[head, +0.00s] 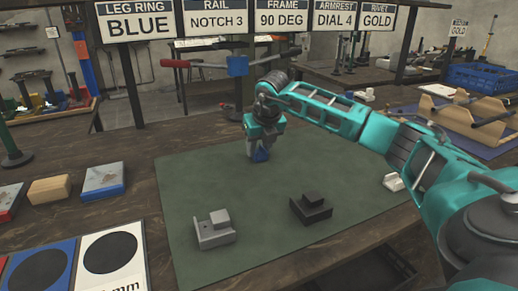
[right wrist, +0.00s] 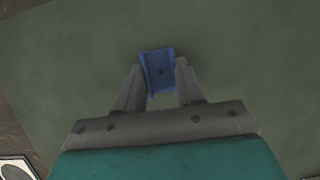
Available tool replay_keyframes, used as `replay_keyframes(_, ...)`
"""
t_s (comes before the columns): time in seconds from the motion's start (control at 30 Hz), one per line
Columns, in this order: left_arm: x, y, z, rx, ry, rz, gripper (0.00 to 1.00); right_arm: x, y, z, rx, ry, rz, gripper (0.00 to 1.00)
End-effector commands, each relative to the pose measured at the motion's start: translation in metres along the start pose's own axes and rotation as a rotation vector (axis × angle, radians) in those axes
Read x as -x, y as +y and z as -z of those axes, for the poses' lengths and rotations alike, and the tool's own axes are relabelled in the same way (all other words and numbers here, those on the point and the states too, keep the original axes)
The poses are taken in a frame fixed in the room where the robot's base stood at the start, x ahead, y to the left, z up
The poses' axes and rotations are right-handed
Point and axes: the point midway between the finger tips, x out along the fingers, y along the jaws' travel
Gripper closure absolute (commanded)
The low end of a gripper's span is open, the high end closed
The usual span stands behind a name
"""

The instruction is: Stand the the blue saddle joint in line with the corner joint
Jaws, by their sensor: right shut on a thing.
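The blue saddle joint (head: 261,155) is at the far middle of the green mat, under my right gripper (head: 262,146). I cannot tell which is the corner joint. My left gripper is not in view.
The green mat (head: 345,205) is clear between the joints. A small white part (head: 393,182) is at its right edge, by my arm. Blocks (head: 49,189) and marked cards (head: 111,259) lie left. A red-handled bar (head: 205,65) with a blue block is behind the gripper.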

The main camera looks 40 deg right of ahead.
Motion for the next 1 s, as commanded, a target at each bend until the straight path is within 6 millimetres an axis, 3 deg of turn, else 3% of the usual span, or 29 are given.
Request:
replay_keyframes(0.37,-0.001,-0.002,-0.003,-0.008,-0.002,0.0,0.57,-0.004,0.0,0.002,-0.001,-0.001,0.0,0.96)
replay_keyframes(0.4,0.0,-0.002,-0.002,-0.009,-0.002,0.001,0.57,-0.003,0.0,0.001,-0.001,-0.002,-0.001,0.59)
replay_keyframes(0.63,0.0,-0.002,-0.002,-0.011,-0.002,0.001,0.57,-0.003,0.0,0.001,0.0,-0.001,-0.001,0.37)
replay_keyframes(0.87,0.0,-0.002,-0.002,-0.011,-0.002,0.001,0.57,-0.002,0.0,0.001,0.0,-0.002,-0.001,0.37)
replay_keyframes(1.0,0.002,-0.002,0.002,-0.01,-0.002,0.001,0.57,0.009,0.0,-0.001,0.0,-0.004,-0.002,0.37)
